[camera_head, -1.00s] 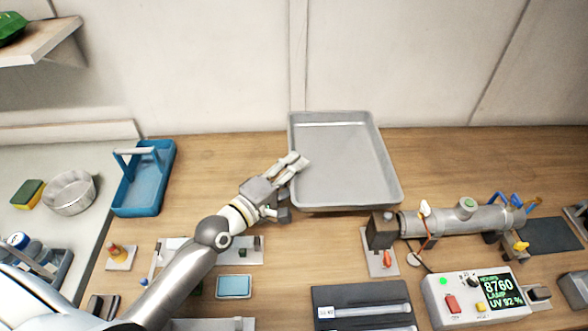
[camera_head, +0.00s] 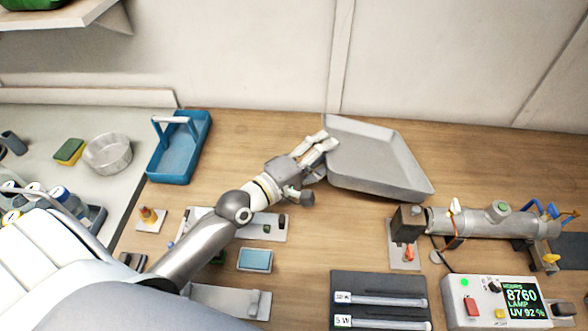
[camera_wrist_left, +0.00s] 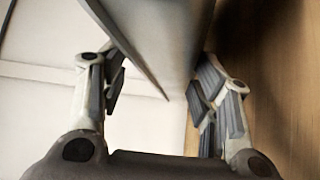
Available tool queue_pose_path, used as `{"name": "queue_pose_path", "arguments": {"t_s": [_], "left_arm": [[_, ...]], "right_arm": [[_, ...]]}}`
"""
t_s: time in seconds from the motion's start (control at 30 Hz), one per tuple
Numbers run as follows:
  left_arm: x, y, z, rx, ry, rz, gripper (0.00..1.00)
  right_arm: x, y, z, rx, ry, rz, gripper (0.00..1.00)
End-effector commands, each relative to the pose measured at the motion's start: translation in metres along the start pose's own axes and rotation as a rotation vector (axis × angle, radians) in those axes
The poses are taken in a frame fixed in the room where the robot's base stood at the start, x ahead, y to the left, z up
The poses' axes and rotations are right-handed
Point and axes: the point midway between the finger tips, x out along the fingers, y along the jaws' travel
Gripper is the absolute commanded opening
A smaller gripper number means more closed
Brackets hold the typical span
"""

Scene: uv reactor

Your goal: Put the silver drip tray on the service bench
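The silver drip tray (camera_head: 378,160) is at the back middle of the wooden bench (camera_head: 250,140). It is tilted, with its left side raised and its right side lower. My left gripper (camera_head: 322,147) is at the tray's left edge. A pale grey counter (camera_head: 125,125) adjoins the wooden bench on the left. My right gripper is not in view.
A blue caddy (camera_head: 178,150) stands left of my left gripper. A metal bowl (camera_head: 108,153) and sponge (camera_head: 69,152) are on the pale counter. The reactor tube (camera_head: 475,220) and control box (camera_head: 497,300) stand right. A dark lamp mat (camera_head: 380,285) lies in front.

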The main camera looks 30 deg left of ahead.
Motion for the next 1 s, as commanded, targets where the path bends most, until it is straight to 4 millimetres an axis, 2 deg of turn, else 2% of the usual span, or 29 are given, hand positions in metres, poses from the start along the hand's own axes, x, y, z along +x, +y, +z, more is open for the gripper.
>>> {"name": "queue_pose_path", "arguments": {"t_s": [0.2, 0.5, 0.7, 1.0], "left_arm": [[-0.040, -0.004, 0.000, 0.002, -0.001, -0.002, 0.56], [-0.084, -0.004, 0.001, 0.002, -0.002, -0.003, 0.56], [-0.100, -0.003, 0.000, 0.001, -0.001, -0.002, 0.56], [-0.105, 0.000, 0.000, 0.000, -0.001, 0.001, 0.56]], "right_arm": [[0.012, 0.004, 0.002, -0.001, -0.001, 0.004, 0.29], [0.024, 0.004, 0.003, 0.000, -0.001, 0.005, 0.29], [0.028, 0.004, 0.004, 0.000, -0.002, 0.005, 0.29], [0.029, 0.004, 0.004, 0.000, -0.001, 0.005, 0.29]]}}
